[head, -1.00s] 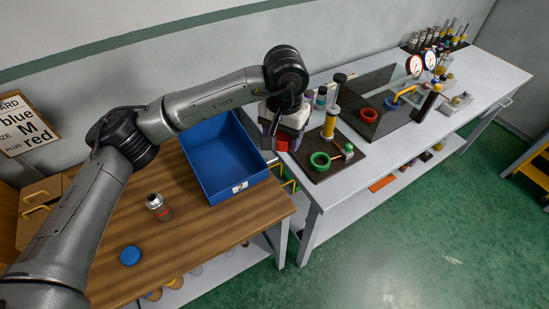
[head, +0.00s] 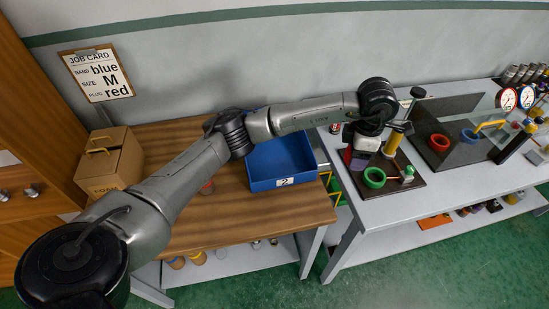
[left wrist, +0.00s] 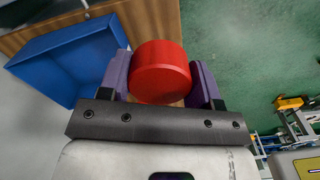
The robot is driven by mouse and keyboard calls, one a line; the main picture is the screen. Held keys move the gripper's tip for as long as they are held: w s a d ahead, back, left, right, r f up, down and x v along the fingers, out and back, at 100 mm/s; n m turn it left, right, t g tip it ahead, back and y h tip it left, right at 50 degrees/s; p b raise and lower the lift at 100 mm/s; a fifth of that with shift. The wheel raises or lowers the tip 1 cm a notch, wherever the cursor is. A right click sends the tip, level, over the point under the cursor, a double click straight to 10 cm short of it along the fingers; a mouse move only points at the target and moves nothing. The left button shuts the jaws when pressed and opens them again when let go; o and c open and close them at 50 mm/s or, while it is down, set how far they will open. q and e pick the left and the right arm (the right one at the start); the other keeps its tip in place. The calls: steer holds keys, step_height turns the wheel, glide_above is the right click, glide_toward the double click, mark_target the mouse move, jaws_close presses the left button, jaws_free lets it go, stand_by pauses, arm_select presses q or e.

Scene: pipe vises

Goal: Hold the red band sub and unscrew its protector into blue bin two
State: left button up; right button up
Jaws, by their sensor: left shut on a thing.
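My left gripper (left wrist: 162,72) is shut on a red cylindrical piece (left wrist: 160,72), held between purple finger pads in the left wrist view. In the head view the gripper (head: 351,158) is low over the grey bench, just right of the bin and beside the green ring stand; the piece is small and partly hidden there. Blue bin two (head: 262,186), labelled 2, stands at the wooden bench's right end and also shows in the left wrist view (left wrist: 68,62). A reddish part of a small upright sub (head: 207,187) shows below my arm; the rest is covered. My right gripper is out of view.
A green ring (head: 374,178) and a yellow post (head: 397,138) stand on a dark plate right of my gripper. Red and blue rings and dial gauges are farther right. A cardboard box (head: 110,165) sits at the wooden bench's left. The bench front is clear.

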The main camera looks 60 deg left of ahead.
arm_select(q)
steer(key=a+f+n+b, duration=0.1)
steer(key=a+f+n, duration=0.3)
steer(key=n, duration=0.5)
steer(key=n+b, duration=0.7)
steer(key=n, duration=2.1)
glide_above(276, 160)
step_height(276, 160, down, 16)
steer(key=shift+d+f, duration=0.15)
steer(key=shift+f+b, duration=0.65)
steer(key=shift+f, duration=1.35)
steer(key=shift+f, duration=0.1)
steer(key=o, duration=1)
steer(key=shift+f, duration=0.1)
